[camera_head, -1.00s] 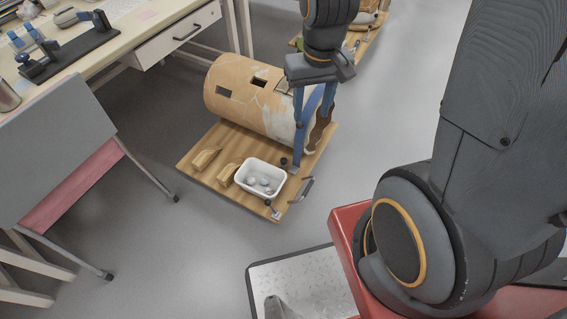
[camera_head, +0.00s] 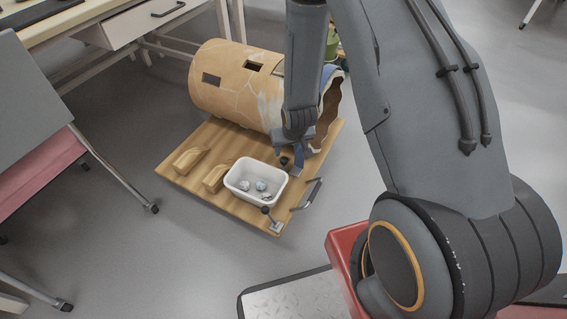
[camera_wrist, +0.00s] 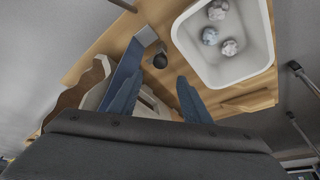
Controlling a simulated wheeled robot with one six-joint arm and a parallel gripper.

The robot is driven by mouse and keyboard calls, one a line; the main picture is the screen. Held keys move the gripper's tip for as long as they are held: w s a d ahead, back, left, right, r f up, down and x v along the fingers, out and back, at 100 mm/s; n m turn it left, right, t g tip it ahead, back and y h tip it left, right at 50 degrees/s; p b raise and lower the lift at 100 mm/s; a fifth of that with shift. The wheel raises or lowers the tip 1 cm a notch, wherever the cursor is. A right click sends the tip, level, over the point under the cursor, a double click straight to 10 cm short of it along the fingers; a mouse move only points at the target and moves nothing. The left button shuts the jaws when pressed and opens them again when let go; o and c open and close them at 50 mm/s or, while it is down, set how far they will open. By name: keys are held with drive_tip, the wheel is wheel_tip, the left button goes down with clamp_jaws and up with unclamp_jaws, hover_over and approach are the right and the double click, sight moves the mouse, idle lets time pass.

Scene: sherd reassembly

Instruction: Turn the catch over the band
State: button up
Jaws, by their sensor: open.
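The catch is a short lever with a round black knob (camera_head: 285,162) at the board's right side. In the wrist view its knob (camera_wrist: 161,60) stands beside the blue band (camera_wrist: 126,64), apart from it, near a small metal plate. The band also shows against the clay vessel (camera_head: 226,84), partly hidden by my arm. My gripper (camera_wrist: 160,86) is open and low, close to the catch. Its two blue fingers point toward the catch, with the knob ahead of the gap between them. Nothing is held. In the head view the fingertips are mostly hidden.
A white tub (camera_head: 243,190) with several pale lumps stands right beside the catch. Wooden wedges (camera_head: 190,158) lie on the board (camera_head: 228,213). A second black knob (camera_head: 266,210) and a metal handle (camera_head: 306,194) are at its near edge. A chair and desk stand left; grey floor surrounds the board.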

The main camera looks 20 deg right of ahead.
sight(284, 159)
drive_tip(key=b+x, duration=0.3)
drive_tip(key=x, duration=0.6)
drive_tip(key=shift+s+f, duration=0.1)
drive_tip(key=shift+f, duration=0.05)
drive_tip(key=c, duration=1.1)
